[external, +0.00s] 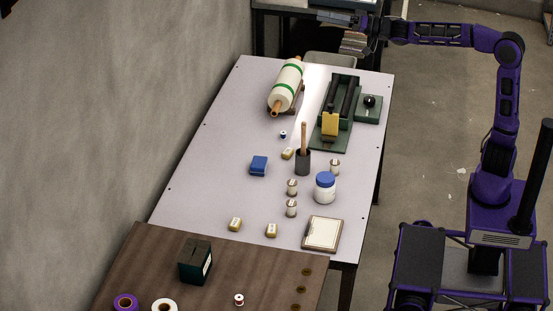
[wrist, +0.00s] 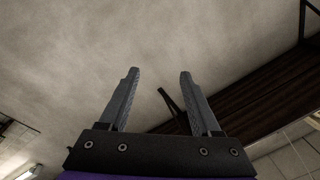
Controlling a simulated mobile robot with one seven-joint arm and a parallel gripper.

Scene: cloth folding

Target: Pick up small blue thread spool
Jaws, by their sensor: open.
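A small blue and white thread spool (external: 283,134) stands on the pale table, just below the large fabric roll in the external view. My gripper (external: 354,42) is raised at the far end of the table, well away from the spool. In the wrist view my gripper (wrist: 159,75) is open, with nothing between its two fingers. The wrist view shows a wall and dark structures; the spool is not in it.
The pale table (external: 200,180) holds a fabric roll (external: 287,85), a green machine (external: 338,105), a dark cup with a wooden stick (external: 303,160), a blue box (external: 258,166), a blue-lidded jar (external: 325,188) and small tins. A brown table (external: 140,265) holds other spools. Space left of the spool is clear.

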